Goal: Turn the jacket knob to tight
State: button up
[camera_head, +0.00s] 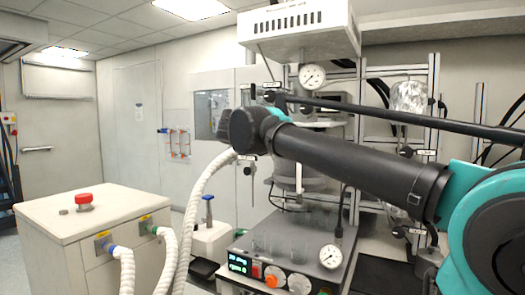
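My dark arm with teal joints crosses the view from the lower right to an elbow at the upper middle. My gripper cannot be made out. The pressure reactor vessel (298,183) stands behind my arm, partly hidden by it. Small knobs with white labels sit around the rig: one at the left of the vessel (247,160) and one at the lower right (415,231). The labels are too small to read, so I cannot tell which is the jacket knob or how it is turned.
A control box (300,253) with a lit display, round knobs and a pressure gauge (331,257) stands below the reactor. Another gauge (312,77) is above. A white cabinet (62,238) with a red button and thick white hoses (188,235) stands left. Floor shows at far left.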

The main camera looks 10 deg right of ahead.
jog(key=x, duration=1.6)
jog(key=shift+s+d, duration=0.1)
jog(key=c, duration=0.9)
